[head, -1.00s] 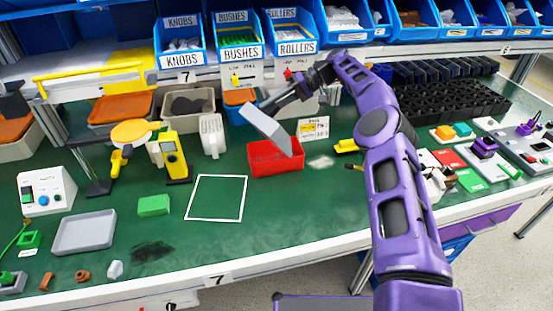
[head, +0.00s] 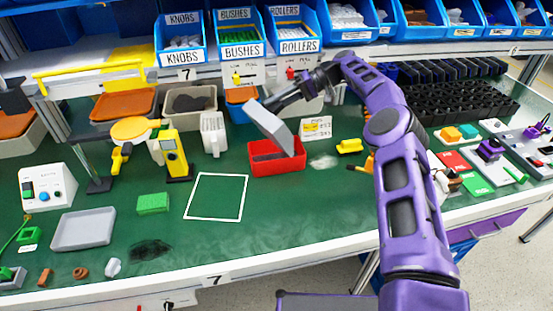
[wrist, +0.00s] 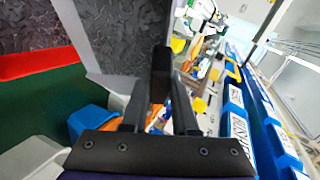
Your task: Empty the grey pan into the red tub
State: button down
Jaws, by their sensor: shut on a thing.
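The grey pan (head: 271,127) is tilted steeply over the red tub (head: 280,166), its lower end down at the tub's opening. My gripper (head: 277,103) is shut on the pan at its upper end, behind and above the tub. I cannot tell whether that surface is loose contents.
A white jug (head: 213,133) and a yellow device (head: 175,156) stand left of the tub. A white-outlined square (head: 217,197) on the green bench is empty. A yellow object (head: 349,146) lies to the right. Blue bins (head: 237,40) line the shelf above.

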aim_at(257, 115)
jog(key=shift+s+a+f+b, duration=0.2)
jog(key=shift+a+b, duration=0.05)
jog(key=shift+b, duration=0.5)
jog(key=b, duration=0.1)
jog(key=s+a+h+b, duration=0.1)
jog(key=b, duration=0.1)
jog(key=shift+s+a+f+n+t, duration=0.2)
jog(key=shift+f+n+t, duration=0.1)
jog(key=shift+t, duration=0.1)
jog(key=shift+s+a+r+h+b, duration=0.25)
jog(key=shift+s+a+h+b, duration=0.1)
jog(key=shift+a+h+b, duration=0.2)
